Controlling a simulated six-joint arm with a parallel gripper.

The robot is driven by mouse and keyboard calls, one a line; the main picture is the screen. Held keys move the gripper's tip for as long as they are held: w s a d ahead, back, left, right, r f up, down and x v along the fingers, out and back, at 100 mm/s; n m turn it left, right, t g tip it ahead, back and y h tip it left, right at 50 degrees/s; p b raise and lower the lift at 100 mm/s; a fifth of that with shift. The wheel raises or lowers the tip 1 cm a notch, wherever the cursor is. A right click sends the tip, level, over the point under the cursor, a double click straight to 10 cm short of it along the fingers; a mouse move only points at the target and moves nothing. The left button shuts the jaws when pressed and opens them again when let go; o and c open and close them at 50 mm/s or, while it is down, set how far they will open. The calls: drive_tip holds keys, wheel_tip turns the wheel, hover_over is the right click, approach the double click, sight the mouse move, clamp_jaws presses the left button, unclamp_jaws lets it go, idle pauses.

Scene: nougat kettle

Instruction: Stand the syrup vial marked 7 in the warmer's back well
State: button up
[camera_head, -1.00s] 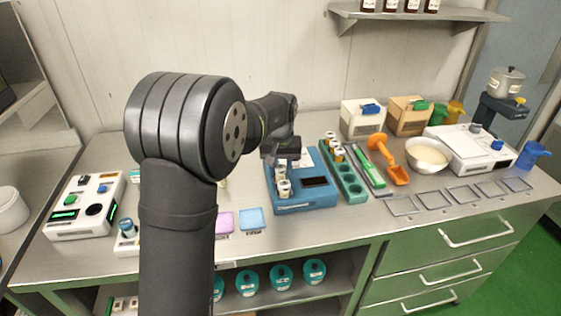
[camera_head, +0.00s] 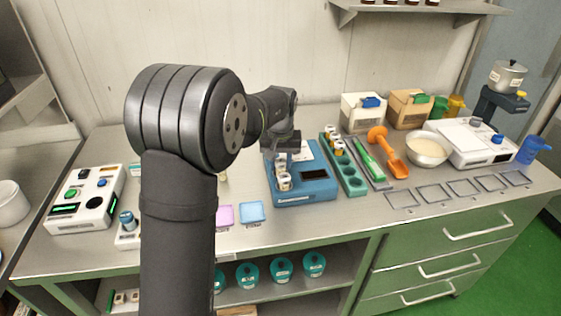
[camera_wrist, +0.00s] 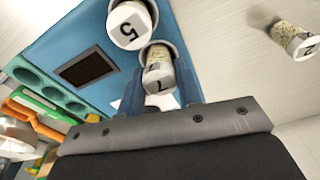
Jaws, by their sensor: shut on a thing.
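The blue warmer (camera_head: 316,188) stands mid-bench, with its wells along its left side. My gripper (camera_wrist: 160,85) is shut on a white-capped vial (camera_wrist: 157,75), whose cap mark looks like a 7, partly hidden. In the head view that vial (camera_head: 281,161) is upright at the back well. Its lower end meets the well's rim in the wrist view, but I cannot tell how deep it sits.
A vial marked 2 (camera_wrist: 296,40) is on the bench left of the warmer. A green rack (camera_head: 349,177) with vials at its back end stands close to the warmer's right. Pink (camera_head: 224,215) and blue (camera_head: 251,212) squares lie in front to the left.

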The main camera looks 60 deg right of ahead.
sight(281, 163)
drive_tip(key=shift+f, duration=0.65)
drive_tip(key=o, duration=0.7)
drive_tip(key=shift+s+a+r, duration=0.15)
drive_tip(key=shift+a+r, duration=0.05)
drive_tip(key=shift+r, duration=1.65)
drive_tip(key=shift+s+a+r, duration=0.1)
drive_tip(key=shift+a+r, duration=0.05)
drive_tip(key=shift+r, duration=1.65)
drive_tip(key=shift+s+a+r, duration=0.15)
drive_tip(key=shift+a+r, duration=0.05)
drive_tip(key=shift+r, duration=1.65)
drive_tip(key=shift+f, duration=0.1)
drive_tip(key=shift+w+d+f, duration=0.1)
drive_tip(key=shift+d+f, duration=0.05)
drive_tip(key=shift+f, duration=1.3)
drive_tip(key=shift+w+d+f, duration=0.15)
drive_tip(key=shift+f, duration=1.25)
drive_tip(key=shift+w+d+f, duration=0.1)
drive_tip(key=shift+d+f, duration=0.05)
drive_tip(key=shift+f, duration=1.3)
